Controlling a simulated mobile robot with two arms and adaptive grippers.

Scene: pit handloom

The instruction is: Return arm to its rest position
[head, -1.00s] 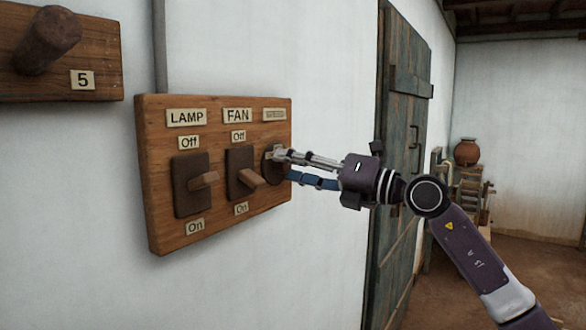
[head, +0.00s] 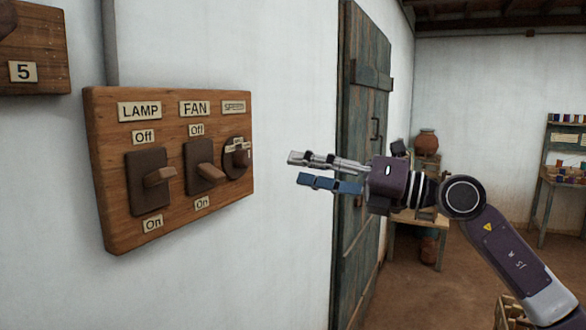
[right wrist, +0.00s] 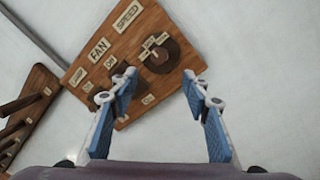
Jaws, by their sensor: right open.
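My right gripper (head: 312,172) is open and empty, held in the air to the right of the wooden switch board (head: 108,220). Its fingers point left toward the board, with a gap between them and it. In the right wrist view the two blue-padded fingers (right wrist: 165,105) stand apart with the board beyond them. The board carries a lamp switch (head: 150,180), a fan switch (head: 203,165) and a round speed knob (head: 238,158). The lamp and fan levers stick out from their plates, between the Off and On labels. My left gripper is not seen.
A dark wooden door (head: 362,130) stands behind my right gripper. Beyond it are a table with a clay pot (head: 428,142) and a shelf (head: 560,165) at the far right. Another wooden board (head: 45,45) is on the wall at upper left. The floor beyond the door looks partly clear.

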